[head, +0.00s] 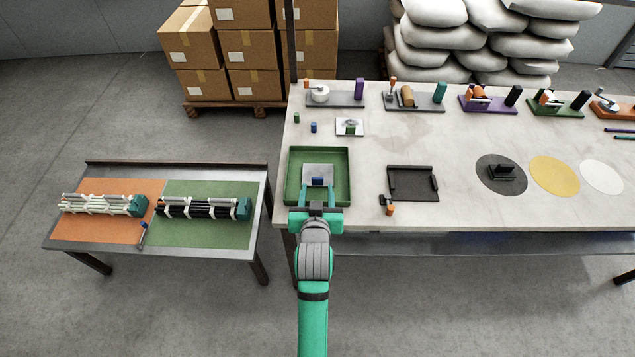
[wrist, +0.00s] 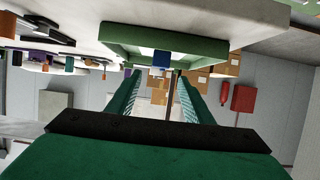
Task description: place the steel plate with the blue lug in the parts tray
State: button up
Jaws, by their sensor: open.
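The steel plate (head: 318,169) lies inside the green-walled parts tray (head: 347,165) at the left front of the long workbench. Its blue lug (head: 317,181) stands up on the plate and also shows in the wrist view (wrist: 161,59). My gripper (head: 318,192) is at the tray's front side, close to the lug. In the wrist view my gripper (wrist: 157,76) is open, and the lug appears in line with the gap between its fingertips. I cannot tell whether the fingers touch the lug. The tray's green wall (wrist: 190,45) spans the top of the wrist view.
A pale plate with a green lug (head: 350,127) and small green (head: 296,117) and blue (head: 313,127) pieces lie behind the tray. A dark fixture (head: 413,183) is to the right. A low side table (head: 205,170) with rod assemblies stands left.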

jog(key=v, duration=0.3)
jog(key=shift+s, duration=0.1)
jog(key=s+f, duration=0.4)
jog(key=s, duration=0.5)
jog(key=s+f, duration=0.3)
jog(key=s, duration=0.6)
jog(key=s+r+t, duration=0.1)
jog(key=s+r, duration=0.1)
jog(key=s, duration=0.7)
jog(key=s+d+r, duration=0.1)
jog(key=s+r, duration=0.1)
jog(key=s, duration=0.7)
jog(key=shift+d+r+t, duration=0.25)
jog(key=shift+t, duration=0.15)
jog(key=shift+s, duration=0.1)
